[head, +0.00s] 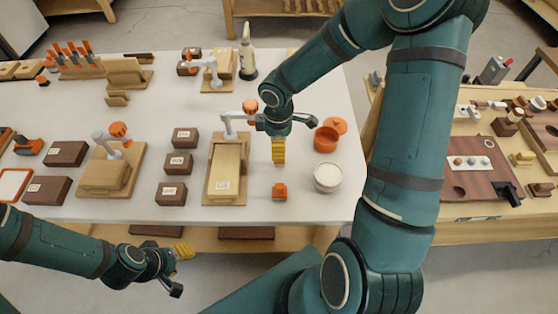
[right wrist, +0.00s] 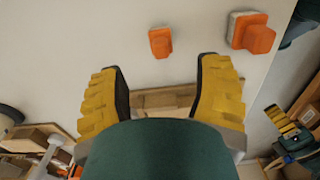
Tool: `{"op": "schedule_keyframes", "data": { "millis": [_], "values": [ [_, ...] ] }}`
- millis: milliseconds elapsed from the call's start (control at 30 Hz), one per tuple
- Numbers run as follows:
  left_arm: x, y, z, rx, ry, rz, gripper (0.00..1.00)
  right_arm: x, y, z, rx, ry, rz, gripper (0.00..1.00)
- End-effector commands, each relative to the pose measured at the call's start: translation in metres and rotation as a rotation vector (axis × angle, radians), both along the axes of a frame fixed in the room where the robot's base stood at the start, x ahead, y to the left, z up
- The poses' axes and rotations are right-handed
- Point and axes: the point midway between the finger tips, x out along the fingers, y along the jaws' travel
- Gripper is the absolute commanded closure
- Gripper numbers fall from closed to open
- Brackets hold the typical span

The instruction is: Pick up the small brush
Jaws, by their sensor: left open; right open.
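I cannot tell for sure which thing is the small brush. A small orange piece (head: 279,190) stands on the white table near its front edge, a little in front of my right gripper (head: 278,152). My right gripper hangs over the table with its yellow fingers apart and empty. In the right wrist view, its fingers (right wrist: 163,90) frame part of a wooden piece (right wrist: 165,98). A small orange block (right wrist: 160,42) and an orange block on a pale base (right wrist: 250,32) lie beyond the fingertips. My left gripper (head: 182,250) is open and empty in front of the table.
An orange cup (head: 326,139) and a white round tub (head: 327,177) stand right of the right gripper. A wooden fixture (head: 224,185) and dark brown boxes (head: 174,192) lie to its left. A second bench (head: 480,233) with a brown board stands at the right.

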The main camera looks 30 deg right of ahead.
Motion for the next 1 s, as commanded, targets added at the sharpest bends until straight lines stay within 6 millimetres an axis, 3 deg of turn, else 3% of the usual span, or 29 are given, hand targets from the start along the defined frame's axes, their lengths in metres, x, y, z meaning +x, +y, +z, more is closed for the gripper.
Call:
{"op": "schedule_keyframes", "data": {
  "millis": [100, 333, 600, 933, 967, 1000],
  "values": [
    [0.001, 0.000, -0.006, 0.000, -0.003, 0.001, 0.53, -0.001, 0.000, -0.016, 0.000, 0.002, 0.000, 0.35],
    [0.002, 0.000, -0.011, 0.001, -0.006, 0.001, 0.53, -0.002, -0.001, -0.031, 0.001, 0.002, -0.001, 0.35],
    [0.005, 0.001, -0.025, 0.003, -0.012, 0.002, 0.53, -0.004, -0.002, -0.068, 0.001, 0.002, 0.001, 0.35],
    [0.006, 0.001, -0.026, 0.003, -0.014, 0.003, 0.53, -0.004, -0.002, -0.072, 0.000, 0.000, -0.001, 0.35],
    [0.006, 0.001, -0.026, 0.003, -0.014, 0.003, 0.53, -0.004, -0.002, -0.072, 0.000, 0.000, -0.001, 0.40],
    [0.006, 0.001, -0.026, 0.003, -0.014, 0.003, 0.53, -0.004, -0.002, -0.072, 0.000, 0.000, -0.001, 0.54]
  ]
}}
